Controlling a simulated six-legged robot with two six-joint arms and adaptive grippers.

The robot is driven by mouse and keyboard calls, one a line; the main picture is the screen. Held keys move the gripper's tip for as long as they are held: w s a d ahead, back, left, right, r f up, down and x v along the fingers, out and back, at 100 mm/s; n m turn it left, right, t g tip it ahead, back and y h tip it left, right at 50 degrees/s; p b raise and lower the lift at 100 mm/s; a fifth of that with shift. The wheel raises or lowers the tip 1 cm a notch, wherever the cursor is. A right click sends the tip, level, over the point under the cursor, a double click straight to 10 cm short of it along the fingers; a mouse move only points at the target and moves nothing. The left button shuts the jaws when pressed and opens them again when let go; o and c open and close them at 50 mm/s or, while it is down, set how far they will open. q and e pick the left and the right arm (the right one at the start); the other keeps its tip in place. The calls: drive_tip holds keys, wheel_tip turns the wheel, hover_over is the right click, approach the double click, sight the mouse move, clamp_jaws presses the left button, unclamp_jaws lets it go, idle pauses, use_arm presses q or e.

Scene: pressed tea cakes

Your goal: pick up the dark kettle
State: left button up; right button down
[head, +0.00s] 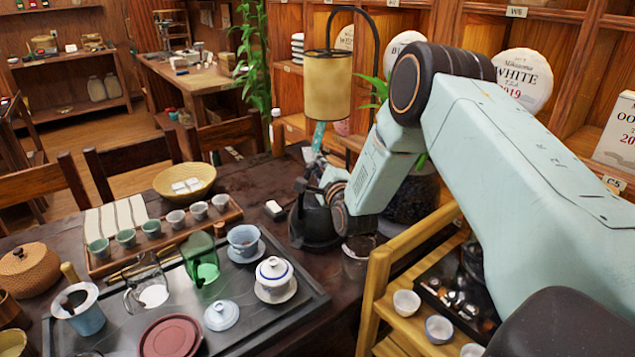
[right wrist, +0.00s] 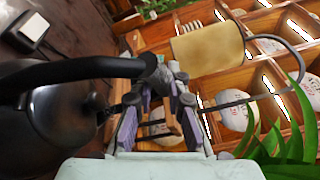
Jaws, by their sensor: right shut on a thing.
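The dark kettle (head: 312,228) stands on the dark table right of the tea tray, partly hidden behind my right arm. My right gripper (head: 322,180) is at the kettle's upper handle and is shut on it. In the right wrist view the kettle's black body (right wrist: 55,112) fills the left side, and its curved handle runs to my right gripper's fingertips (right wrist: 160,78). I cannot tell whether the kettle's base touches the table. My left gripper is not in view.
A lamp (head: 341,88) with a tan shade stands behind the kettle. A black tea tray (head: 275,318) with a lidded white cup (head: 273,274) lies to the left. A wooden stand (head: 378,290) with small cups is at right. A yellow bowl (head: 184,181) sits farther back.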

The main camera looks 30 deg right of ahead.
drive_tip(key=shift+r, duration=0.25)
